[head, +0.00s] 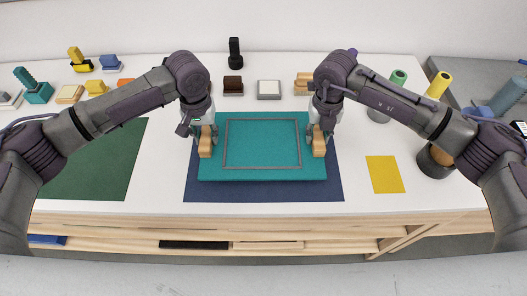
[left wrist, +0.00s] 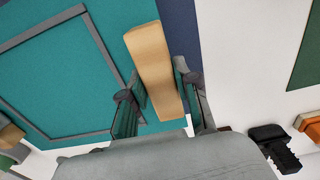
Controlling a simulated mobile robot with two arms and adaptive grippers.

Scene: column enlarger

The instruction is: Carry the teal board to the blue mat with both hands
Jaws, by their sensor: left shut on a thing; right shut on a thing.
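The teal board (head: 262,172) has a grey rectangular outline and a wooden handle at each side. It is over the blue mat (head: 263,194), whose dark edge shows around its left, right and front. I cannot tell whether the board touches the mat. My left gripper (head: 206,142) is shut on the left wooden handle (head: 205,147). The left wrist view shows that handle (left wrist: 154,66) between the two fingers, with the teal board (left wrist: 60,75) beside it. My right gripper (head: 319,140) is shut on the right wooden handle (head: 319,147).
A green mat (head: 95,165) lies bare at the left and a yellow mat (head: 385,174) at the right. A dark cup (head: 434,163) stands at the far right. Several small blocks and stamps line the back of the white table (head: 150,185).

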